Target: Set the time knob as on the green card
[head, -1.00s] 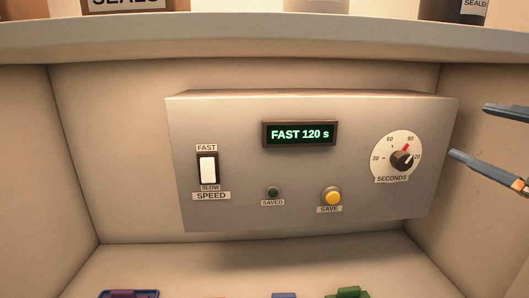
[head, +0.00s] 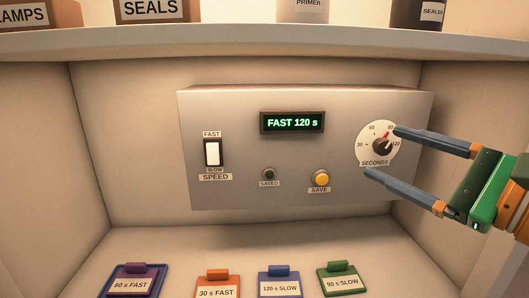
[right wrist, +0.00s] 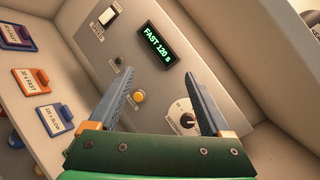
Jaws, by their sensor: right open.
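The time knob (head: 382,147) is dark, on a white dial marked SECONDS at the right of the grey panel. A red mark lies by its 90, and the display (head: 292,122) reads FAST 120 s. The green card (head: 342,280) reads 90 s SLOW and lies on the floor below the panel. My right gripper (head: 383,152) is open and empty, its fingers reaching in from the right at the dial's right edge. In the right wrist view the knob (right wrist: 188,122) shows beside the right finger; contact cannot be told. My left gripper is out of view.
The panel also carries the speed switch (head: 212,153), the dark saved lamp (head: 269,174) and the yellow save button (head: 321,179). Purple (head: 133,281), orange (head: 217,286) and blue (head: 279,283) cards lie along the front. A shelf edge (head: 270,42) runs above.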

